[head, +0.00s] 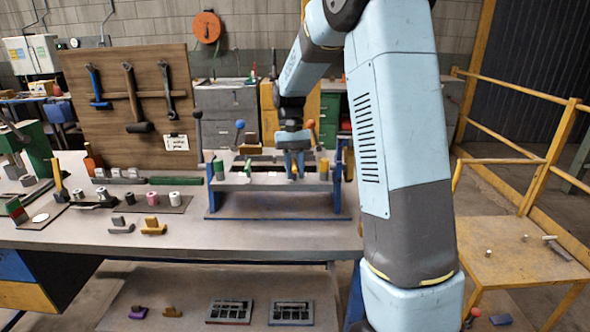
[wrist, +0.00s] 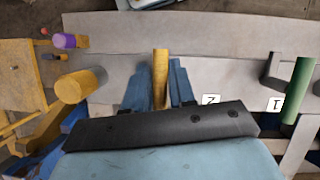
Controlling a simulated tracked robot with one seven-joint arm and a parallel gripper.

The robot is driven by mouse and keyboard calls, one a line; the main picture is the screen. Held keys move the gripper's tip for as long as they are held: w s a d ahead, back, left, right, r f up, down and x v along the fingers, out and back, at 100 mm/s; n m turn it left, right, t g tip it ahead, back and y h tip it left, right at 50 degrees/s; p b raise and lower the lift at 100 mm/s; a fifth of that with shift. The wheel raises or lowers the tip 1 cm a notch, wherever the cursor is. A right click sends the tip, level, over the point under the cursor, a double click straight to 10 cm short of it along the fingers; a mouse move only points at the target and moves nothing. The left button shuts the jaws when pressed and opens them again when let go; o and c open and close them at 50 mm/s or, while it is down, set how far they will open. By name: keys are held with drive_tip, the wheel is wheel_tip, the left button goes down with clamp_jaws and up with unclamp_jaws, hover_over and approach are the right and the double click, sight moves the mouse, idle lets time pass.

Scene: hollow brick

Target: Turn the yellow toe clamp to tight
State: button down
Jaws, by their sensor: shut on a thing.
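My gripper (head: 294,174) is over the blue-framed rack on the bench. The clamp's lower part is hidden by the fingers and the black palm bar. A second, thicker yellow cylinder (wrist: 82,85) stands apart to the left in the wrist view. A green cylinder (wrist: 299,90) on a grey block stands to the right.
The blue rack (head: 275,210) also carries green cylinders (head: 248,166) and levers with blue and orange knobs. Loose clamps, spools and blocks lie on the bench's left half (head: 190,236). A pegboard with tools (head: 135,100) stands behind. A yellow railing and low table (head: 520,262) are at right.

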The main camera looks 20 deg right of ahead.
idle(0.4)
drive_tip(key=c, duration=1.1)
unclamp_jaws()
drive_tip(key=shift+o, duration=0.2)
drive_tip(key=v, duration=1.3)
drive_tip(key=shift+w+r, duration=0.15)
drive_tip(key=shift+r, duration=0.2)
